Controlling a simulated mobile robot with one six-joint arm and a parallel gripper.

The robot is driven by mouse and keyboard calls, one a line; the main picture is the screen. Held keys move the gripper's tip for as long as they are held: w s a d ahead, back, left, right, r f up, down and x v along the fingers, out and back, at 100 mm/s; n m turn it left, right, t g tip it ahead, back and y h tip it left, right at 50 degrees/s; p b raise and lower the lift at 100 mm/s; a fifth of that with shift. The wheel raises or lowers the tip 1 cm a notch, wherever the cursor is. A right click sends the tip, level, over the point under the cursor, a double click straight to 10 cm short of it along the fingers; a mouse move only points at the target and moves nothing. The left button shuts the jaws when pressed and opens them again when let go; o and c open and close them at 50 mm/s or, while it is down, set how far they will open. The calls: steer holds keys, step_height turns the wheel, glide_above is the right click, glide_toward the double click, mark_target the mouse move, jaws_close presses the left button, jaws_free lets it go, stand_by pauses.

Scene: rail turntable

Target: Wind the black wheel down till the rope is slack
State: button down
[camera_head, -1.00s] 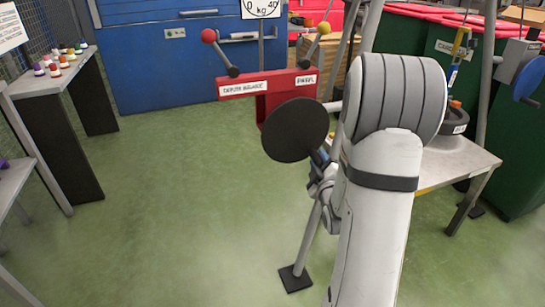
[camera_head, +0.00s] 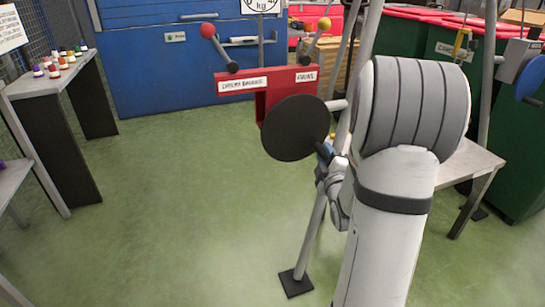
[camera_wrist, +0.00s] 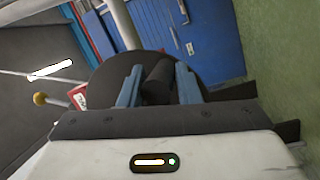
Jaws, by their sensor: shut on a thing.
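The black wheel (camera_head: 295,127) is a flat dark disc below the red lever panel, and its dark face also fills the upper middle of the wrist view (camera_wrist: 105,75). My gripper (camera_head: 325,151) is at the wheel's lower right edge. In the wrist view my gripper (camera_wrist: 158,72) has its two blue fingers on either side of the wheel's dark round handle (camera_wrist: 157,83), shut on it. I cannot make out the rope; my arm covers much of the area right of the wheel.
The red panel (camera_head: 247,84) carries two levers with a red and a yellow knob. A dial marked kg (camera_head: 262,5) is above. A grey table (camera_head: 478,160) and a blue wheel (camera_head: 531,78) are at right. A shelf with small bottles (camera_head: 50,80) stands left. The green floor between is clear.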

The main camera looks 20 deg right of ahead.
steer(key=shift+w+d+r+n+b, duration=0.1)
steer(key=shift+d+r+n+b, duration=0.15)
steer(key=shift+r+n+b, duration=0.3)
steer(key=shift+d+r+n+t+b, duration=0.35)
steer(key=shift+n+b, duration=0.4)
steer(key=shift+b, duration=0.25)
steer(key=shift+r+n+b, duration=0.2)
steer(key=shift+n+b, duration=0.1)
steer(key=shift+b, duration=0.05)
steer(key=shift+d+r, duration=0.1)
steer(key=shift+d+r+n+t+y+b, duration=0.2)
steer(key=shift+r+n, duration=0.15)
steer(key=shift+n, duration=0.2)
steer(key=shift+d+r+n+t+y+b, duration=0.1)
steer(key=shift+r+n+y, duration=0.1)
steer(key=shift+r+n, duration=0.25)
steer(key=shift+f, duration=0.1)
steer(key=c, duration=1)
jaws_free()
steer(key=shift+f, duration=0.15)
steer(key=shift+f, duration=0.1)
